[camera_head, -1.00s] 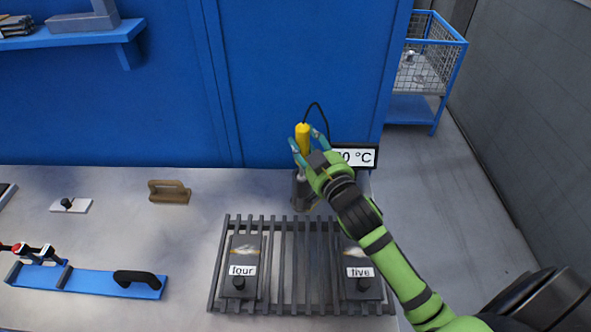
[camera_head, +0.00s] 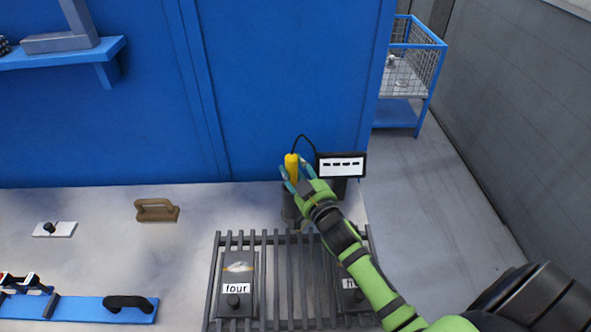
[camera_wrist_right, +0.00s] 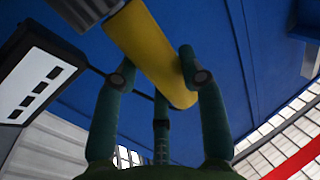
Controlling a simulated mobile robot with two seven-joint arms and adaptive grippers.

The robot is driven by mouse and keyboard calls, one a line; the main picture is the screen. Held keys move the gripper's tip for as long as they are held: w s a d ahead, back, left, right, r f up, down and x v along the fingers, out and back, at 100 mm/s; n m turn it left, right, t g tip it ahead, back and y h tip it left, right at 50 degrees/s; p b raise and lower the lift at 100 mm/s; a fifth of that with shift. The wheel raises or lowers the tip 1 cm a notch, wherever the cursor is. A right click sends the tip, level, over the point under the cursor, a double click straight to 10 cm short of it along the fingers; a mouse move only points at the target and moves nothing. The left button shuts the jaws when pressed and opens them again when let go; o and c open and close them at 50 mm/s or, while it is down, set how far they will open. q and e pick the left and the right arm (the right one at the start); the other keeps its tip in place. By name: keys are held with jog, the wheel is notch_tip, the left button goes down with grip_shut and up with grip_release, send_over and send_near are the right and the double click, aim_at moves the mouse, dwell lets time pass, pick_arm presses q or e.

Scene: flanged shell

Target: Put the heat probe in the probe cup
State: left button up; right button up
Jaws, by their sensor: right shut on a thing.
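The heat probe shows its yellow handle (camera_head: 291,165) upright at the back of the bench, with a black cable looping to the display. My right gripper (camera_head: 290,174) is shut on this handle; in the right wrist view its fingers (camera_wrist_right: 156,78) close around the yellow handle (camera_wrist_right: 150,50). The probe cup, a dark grey cylinder (camera_head: 290,208), stands directly below the handle. The hand and fingers hide part of the cup and the probe's lower end, so I cannot tell how deep the tip sits. My left gripper is not in view.
The display (camera_head: 341,165) beside the cup shows dashes. In front lies a slatted grate (camera_head: 291,285) with plates labelled four (camera_head: 237,270) and five (camera_head: 352,297). A brown handled block (camera_head: 157,210) and a blue bar (camera_head: 85,308) lie left. The blue wall stands close behind.

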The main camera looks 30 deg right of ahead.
jog(key=shift+f, duration=0.2)
jog(key=o, duration=1.2)
jog(key=shift+r, duration=0.25)
jog(key=s+b, duration=0.1)
jog(key=s, duration=0.7)
jog(key=s+b, duration=0.1)
jog(key=s, duration=0.3)
jog(key=shift+a+f+b, duration=0.1)
jog(key=shift+a+b, duration=0.2)
